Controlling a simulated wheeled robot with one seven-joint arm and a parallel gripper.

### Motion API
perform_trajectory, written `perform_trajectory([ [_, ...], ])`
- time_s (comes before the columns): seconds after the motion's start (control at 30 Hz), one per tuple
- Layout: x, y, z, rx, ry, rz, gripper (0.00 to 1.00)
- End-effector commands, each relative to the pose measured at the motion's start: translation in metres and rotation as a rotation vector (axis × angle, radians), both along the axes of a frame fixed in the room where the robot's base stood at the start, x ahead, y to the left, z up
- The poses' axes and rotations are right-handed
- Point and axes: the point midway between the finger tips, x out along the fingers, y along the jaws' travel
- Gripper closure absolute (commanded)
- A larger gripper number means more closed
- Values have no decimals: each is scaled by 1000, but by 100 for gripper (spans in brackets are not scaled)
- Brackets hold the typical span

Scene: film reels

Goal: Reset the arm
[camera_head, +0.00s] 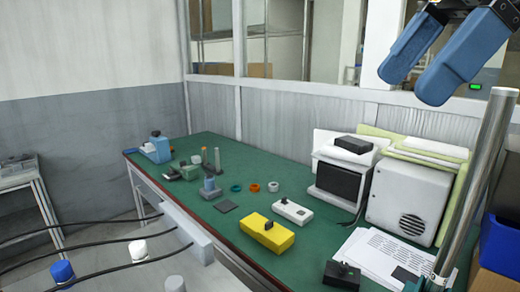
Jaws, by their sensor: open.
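My gripper (412,88) is at the upper right of the head view, raised high above the table. Its two blue fingers are apart, with nothing between them. The fingers point down and to the left. The wrist and the rest of the arm are mostly cut off by the top right edge.
Below is a green table (225,235) with a yellow box (267,235), a white box (292,212), small rings (254,188) and a black block (341,274). White equipment (408,196) and papers (372,254) are at right. A metal post (478,180) stands nearby.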

Motion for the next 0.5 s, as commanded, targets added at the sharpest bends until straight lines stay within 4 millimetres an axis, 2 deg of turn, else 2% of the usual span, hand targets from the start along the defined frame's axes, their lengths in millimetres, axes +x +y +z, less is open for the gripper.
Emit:
perform_trajectory([
  [0.2,25,37,-19,333,-30,-53,33],
  [0.5,55,67,-41,745,-43,-200,33],
])
